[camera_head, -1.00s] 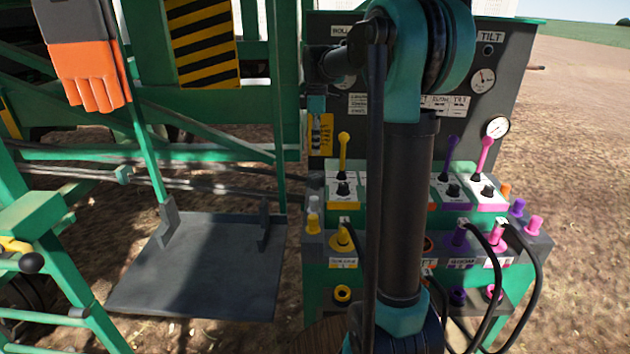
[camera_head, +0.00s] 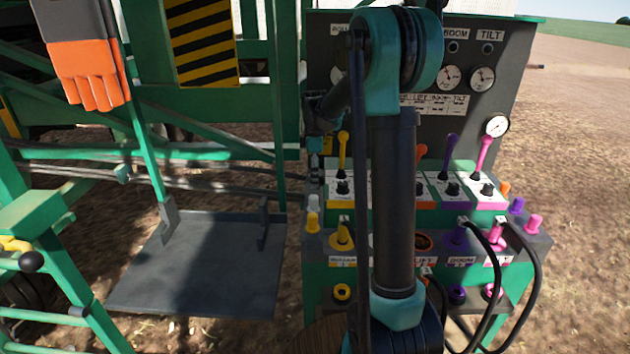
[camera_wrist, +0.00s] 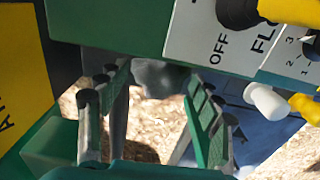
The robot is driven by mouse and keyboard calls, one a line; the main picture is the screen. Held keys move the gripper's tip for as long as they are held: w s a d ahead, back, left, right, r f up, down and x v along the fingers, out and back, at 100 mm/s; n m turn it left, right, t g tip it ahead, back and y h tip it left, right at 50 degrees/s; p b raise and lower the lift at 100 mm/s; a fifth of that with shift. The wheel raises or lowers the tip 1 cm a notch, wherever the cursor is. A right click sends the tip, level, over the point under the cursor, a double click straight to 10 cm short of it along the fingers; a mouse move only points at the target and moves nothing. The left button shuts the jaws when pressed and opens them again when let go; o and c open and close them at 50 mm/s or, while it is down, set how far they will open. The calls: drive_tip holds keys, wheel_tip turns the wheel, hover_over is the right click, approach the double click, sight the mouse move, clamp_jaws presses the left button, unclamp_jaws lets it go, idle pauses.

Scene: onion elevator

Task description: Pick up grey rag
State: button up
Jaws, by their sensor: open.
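A dark grey, soft-edged thing (camera_wrist: 160,76), which may be the grey rag, shows in the wrist view below the green edge of the control console. It lies beyond and between my fingertips; I cannot tell its distance or whether they touch it. My gripper (camera_wrist: 157,84) is open, its two green-and-grey fingers spread with a gap between them. In the head view my gripper (camera_head: 314,162) is small and dark at the left side of the console, and I cannot make out a rag there.
The console (camera_head: 340,262) carries coloured levers and plugs with black hoses. A white knob (camera_wrist: 265,102) and yellow knobs are close to the right finger. A grey metal platform (camera_head: 200,270) is at left, with an orange-grey glove (camera_head: 90,70) hanging above. Green frame bars stand around.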

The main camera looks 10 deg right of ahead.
drive_tip(key=shift+f, duration=0.1)
drive_tip(key=c, duration=1.3)
drive_tip(key=shift+o, duration=0.2)
wheel_tip(320, 180, up, 20)
drive_tip(key=o, duration=0.4)
drive_tip(key=shift+c, duration=1.4)
